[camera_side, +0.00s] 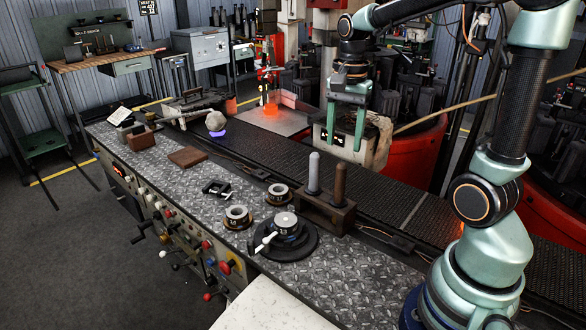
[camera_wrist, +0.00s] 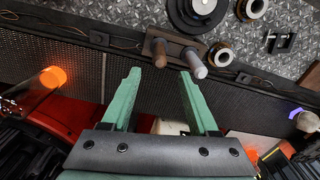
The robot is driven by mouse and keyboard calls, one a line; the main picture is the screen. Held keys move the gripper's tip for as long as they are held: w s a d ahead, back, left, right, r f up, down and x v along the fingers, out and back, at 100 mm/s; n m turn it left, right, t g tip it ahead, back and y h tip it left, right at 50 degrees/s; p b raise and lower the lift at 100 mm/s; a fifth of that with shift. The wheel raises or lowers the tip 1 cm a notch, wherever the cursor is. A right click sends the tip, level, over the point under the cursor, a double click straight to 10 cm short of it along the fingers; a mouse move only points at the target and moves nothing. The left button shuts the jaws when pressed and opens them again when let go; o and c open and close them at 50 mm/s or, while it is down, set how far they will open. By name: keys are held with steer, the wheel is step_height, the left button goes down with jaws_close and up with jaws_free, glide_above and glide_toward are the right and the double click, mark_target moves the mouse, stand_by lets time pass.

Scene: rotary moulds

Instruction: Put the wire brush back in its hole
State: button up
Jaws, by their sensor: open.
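A dark wooden holder block (camera_side: 316,217) stands on the diamond-plate bench with a grey rod (camera_side: 314,172) and a brown rod (camera_side: 340,183) upright in it. In the wrist view the grey rod (camera_wrist: 195,64) and brown rod (camera_wrist: 159,52) show beyond my fingertips. I cannot tell which object is the wire brush. A pale rounded head (camera_side: 215,121) on a light stick lies over a blue glow at the back of the bench. My gripper (camera_side: 346,143) is open and empty, over the far side of the conveyor, apart from the holder; its fingers also show in the wrist view (camera_wrist: 160,74).
A round dial fixture (camera_side: 286,222) with a white handle and two ring gauges (camera_side: 237,213) stand left of the holder. A small black clamp (camera_side: 216,188) and a flat brown block (camera_side: 187,156) lie farther back. An orange glowing piece (camera_side: 270,109) is behind the conveyor.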

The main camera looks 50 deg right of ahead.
steer(key=s+a+r+n+t, duration=0.1)
steer(key=s+a+n+t, duration=0.1)
steer(key=a+n, duration=0.3)
steer(key=s+a+r+n+t, duration=0.1)
steer(key=a+n+t, duration=0.2)
steer(key=a+n, duration=0.3)
steer(key=n, duration=0.5)
steer(key=shift+s+a+r, duration=0.15)
steer(key=shift+s+r, duration=0.05)
steer(key=shift+s, duration=0.15)
